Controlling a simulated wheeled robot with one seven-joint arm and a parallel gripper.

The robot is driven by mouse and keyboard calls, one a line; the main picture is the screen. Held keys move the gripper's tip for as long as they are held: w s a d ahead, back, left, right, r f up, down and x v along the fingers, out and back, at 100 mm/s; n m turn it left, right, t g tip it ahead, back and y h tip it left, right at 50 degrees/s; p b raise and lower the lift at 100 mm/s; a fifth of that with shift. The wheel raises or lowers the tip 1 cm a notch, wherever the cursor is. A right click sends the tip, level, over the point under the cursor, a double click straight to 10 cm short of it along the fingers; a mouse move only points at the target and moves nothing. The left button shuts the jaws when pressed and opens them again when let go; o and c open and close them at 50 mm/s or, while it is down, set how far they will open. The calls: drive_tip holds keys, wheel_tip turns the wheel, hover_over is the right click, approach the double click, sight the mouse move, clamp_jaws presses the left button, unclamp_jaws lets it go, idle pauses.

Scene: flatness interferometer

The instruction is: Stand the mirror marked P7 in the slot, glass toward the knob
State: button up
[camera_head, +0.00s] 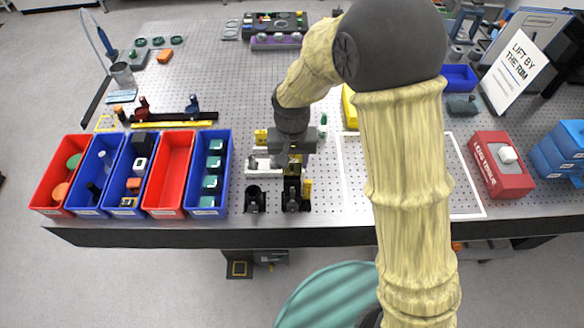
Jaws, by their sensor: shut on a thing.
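My gripper (294,165) points down over the near middle of the perforated bench. It is shut on a small dark piece (291,186) just below the fingers. I cannot read a P7 mark on it or tell which way any glass faces. A light grey block (264,167) is just left of the gripper. A black mount with a round opening (255,198) stands near the bench's front edge, left of the held piece. Yellow parts show beside the fingers. I cannot clearly make out the slot or the knob at this size.
Red and blue bins (167,172) line the front left. A white-outlined area (466,190) lies right, partly behind my arm. A red box (502,165) and a "LIFT BY THE RIM" sign (515,70) stand farther right. The bench's middle left (225,85) is mostly clear.

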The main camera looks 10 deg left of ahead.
sight(292, 170)
drive_tip(key=shift+f+p, duration=0.65)
drive_tip(key=shift+f, duration=1.4)
drive_tip(key=shift+f, duration=0.2)
drive_tip(key=o, duration=1)
drive_tip(key=shift+r, duration=0.1)
wheel_tip(292, 170, up, 12)
drive_tip(key=b, duration=0.2)
drive_tip(key=shift+r+b, duration=0.15)
drive_tip(key=shift+b, duration=0.25)
drive_tip(key=shift+s, duration=0.15)
